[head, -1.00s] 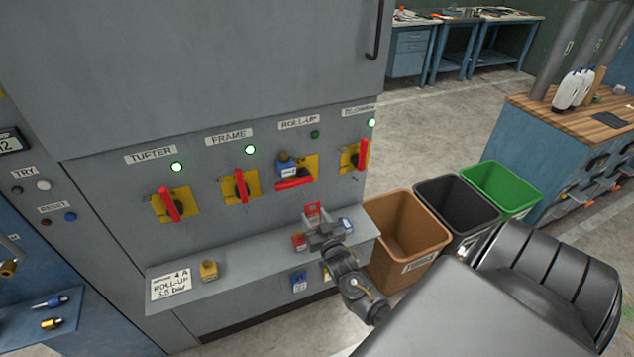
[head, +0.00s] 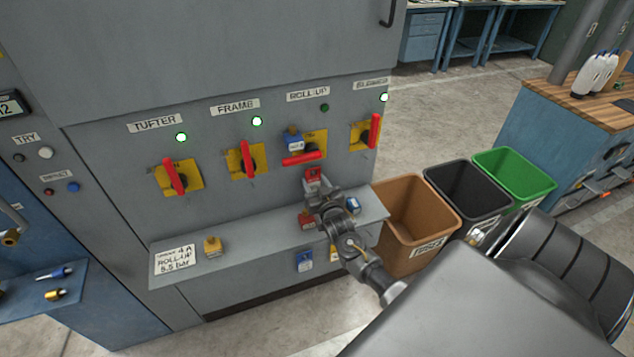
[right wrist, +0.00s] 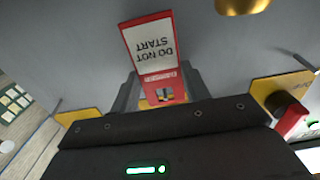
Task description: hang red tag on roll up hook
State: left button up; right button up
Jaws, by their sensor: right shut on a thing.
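My right gripper (head: 315,184) is shut on the red tag (head: 313,172) and holds it up just below the roll-up switch. In the right wrist view, the red tag (right wrist: 160,77) stands out from between the fingers; its white face reads DO NOT START upside down. The roll-up switch has a yellow plate (head: 317,142), a red handle (head: 301,159) lying level, and a blue padlock (head: 294,142) on it. The tag appears apart from the switch. I cannot make out the hook; the gripper and tag may cover it. My left gripper is not in view.
A shelf (head: 230,262) below carries a yellow padlock (head: 212,246), a white card (head: 174,261), a red item (head: 306,218) and a blue item (head: 353,205) close beside my gripper. Tufter (head: 176,177) and frame (head: 247,160) switches stand left. A brown bin (head: 415,222) stands right.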

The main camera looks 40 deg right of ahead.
jog(key=shift+w+d+f+b, duration=0.25)
jog(key=shift+w+f+b, duration=0.1)
jog(key=shift+w, duration=0.25)
dwell(0.4)
jog(key=o, duration=1.1)
jog(key=b+v, duration=0.1)
jog(key=v, duration=0.9)
jog(key=shift+s+a, duration=0.2)
jog(key=shift+s, duration=0.15)
